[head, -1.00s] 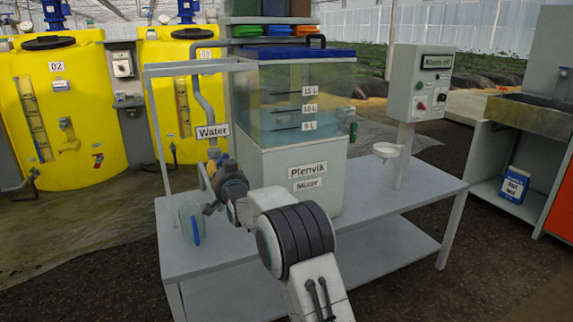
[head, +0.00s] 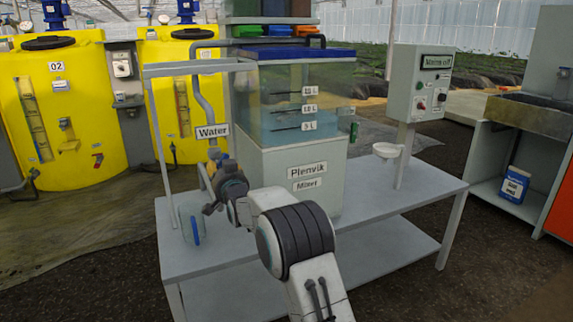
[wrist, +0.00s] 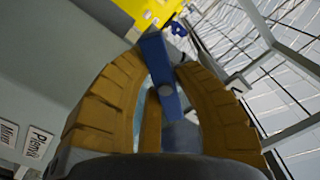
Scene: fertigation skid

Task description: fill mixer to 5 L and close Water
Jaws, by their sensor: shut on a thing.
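The Plenvik mixer (head: 290,165) stands on a grey bench. Its clear upper tank (head: 270,85) has marks at 15 L, 10 L and 5 L. The Water sign (head: 212,131) hangs left of the tank. My gripper (head: 214,162) is below that sign, beside the mixer. In the wrist view a blue valve handle (wrist: 160,75) lies between its ochre fingers, and they are shut on it. The valve body is mostly hidden.
A control box (head: 421,85) on a post stands at the bench's right, with a small white dish (head: 386,149) beside it. A clear round item with a blue rim (head: 196,230) is at the bench's left end. Yellow tanks (head: 65,120) stand behind. The bench front right is clear.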

